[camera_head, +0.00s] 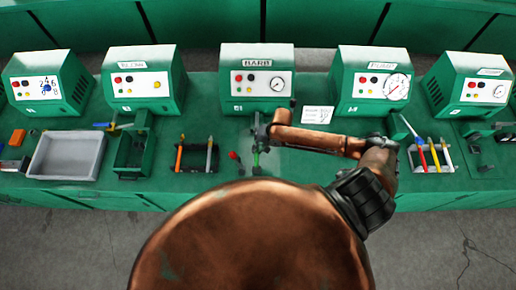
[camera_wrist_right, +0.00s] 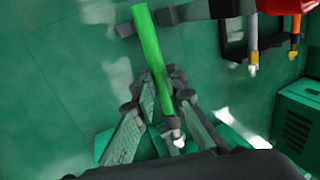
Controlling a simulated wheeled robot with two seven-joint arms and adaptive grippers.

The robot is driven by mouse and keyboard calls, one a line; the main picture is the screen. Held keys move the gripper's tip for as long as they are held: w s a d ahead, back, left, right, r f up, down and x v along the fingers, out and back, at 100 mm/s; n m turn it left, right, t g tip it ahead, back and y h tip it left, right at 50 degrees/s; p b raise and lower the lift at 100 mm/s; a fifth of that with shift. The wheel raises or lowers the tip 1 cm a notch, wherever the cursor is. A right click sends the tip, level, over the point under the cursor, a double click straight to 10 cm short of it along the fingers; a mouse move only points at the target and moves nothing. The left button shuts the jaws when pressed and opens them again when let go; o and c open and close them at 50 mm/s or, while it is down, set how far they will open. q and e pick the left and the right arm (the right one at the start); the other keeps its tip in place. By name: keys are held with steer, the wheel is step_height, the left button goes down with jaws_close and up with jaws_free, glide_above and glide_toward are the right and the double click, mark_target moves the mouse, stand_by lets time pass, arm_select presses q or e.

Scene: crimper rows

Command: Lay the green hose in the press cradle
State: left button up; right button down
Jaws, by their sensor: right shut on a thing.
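The green hose (camera_wrist_right: 150,45) is a short bright green tube with a pale metal fitting at its near end. My right gripper (camera_wrist_right: 160,98) is shut on it in the right wrist view, with the hose running lengthwise between the fingers. In the head view my right gripper (camera_head: 260,138) is in front of the middle press (camera_head: 257,82), labelled BARB, low over the bench. The hose is small and mostly hidden there. A dark bar (camera_wrist_right: 188,12) crosses near the hose's far end in the wrist view; I cannot tell whether they touch or whether it is the press cradle. My left gripper is not in view.
Other green presses stand on both sides, including one labelled PUMP (camera_head: 370,82). A grey tray (camera_head: 66,155) is at the left. One hose rack (camera_head: 197,168) stands left of my gripper, another (camera_head: 432,160) at the right. A white card (camera_head: 317,115) lies behind my arm.

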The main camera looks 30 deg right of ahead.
steer(key=shift+f+b, duration=1.8)
steer(key=shift+f, duration=1.5)
steer(key=c, duration=1.8)
jaws_free()
steer(key=shift+c, duration=0.2)
steer(key=v, duration=1.2)
